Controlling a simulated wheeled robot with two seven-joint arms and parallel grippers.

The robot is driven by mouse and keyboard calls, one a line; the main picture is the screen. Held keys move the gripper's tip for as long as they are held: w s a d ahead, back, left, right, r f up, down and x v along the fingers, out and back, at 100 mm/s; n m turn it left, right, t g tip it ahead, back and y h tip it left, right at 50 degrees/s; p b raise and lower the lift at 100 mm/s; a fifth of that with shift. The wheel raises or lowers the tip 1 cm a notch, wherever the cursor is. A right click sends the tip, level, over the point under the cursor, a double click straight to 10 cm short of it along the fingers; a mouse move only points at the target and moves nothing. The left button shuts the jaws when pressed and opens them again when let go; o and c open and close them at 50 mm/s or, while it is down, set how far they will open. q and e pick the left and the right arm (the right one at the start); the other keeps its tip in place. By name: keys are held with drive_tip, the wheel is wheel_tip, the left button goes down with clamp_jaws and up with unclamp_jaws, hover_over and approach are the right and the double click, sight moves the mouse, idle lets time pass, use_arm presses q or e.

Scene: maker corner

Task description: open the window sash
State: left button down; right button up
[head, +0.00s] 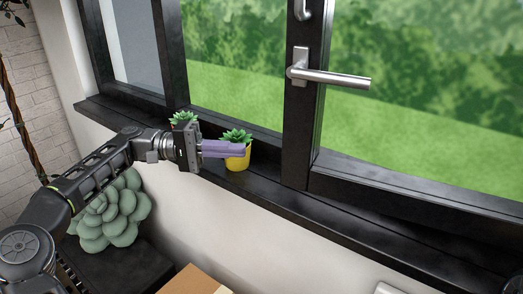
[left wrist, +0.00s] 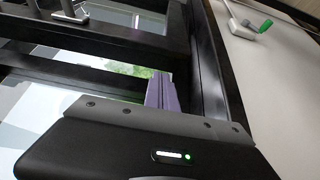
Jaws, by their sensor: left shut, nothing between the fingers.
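The window sash (head: 303,130) has a dark frame, and garden green shows through its glass. Its silver lever handle (head: 335,78) points right, nearly level. I cannot tell whether the sash stands ajar. My left gripper (head: 240,149) has purple fingers, shut and empty. It is over the sill, left of and below the handle, and apart from it. Its fingers overlap a yellow pot in the picture; whether they touch is unclear. In the left wrist view the purple fingers (left wrist: 160,92) lie against dark frame bars, and a silver handle (left wrist: 70,8) shows at the upper left. My right gripper is out of view.
On the dark sill (head: 265,185) stand a succulent in a yellow pot (head: 238,163) and another small plant (head: 183,117) partly behind my gripper. A large grey-green succulent (head: 118,212) is below left. A cardboard box (head: 192,281) is at the bottom. The sill's right part looks clear.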

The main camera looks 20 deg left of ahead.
use_arm(q)
drive_tip(key=w+d+p, duration=0.1)
drive_tip(key=d, duration=0.8)
drive_tip(key=shift+w+d, duration=0.35)
drive_tip(key=shift+w, duration=0.05)
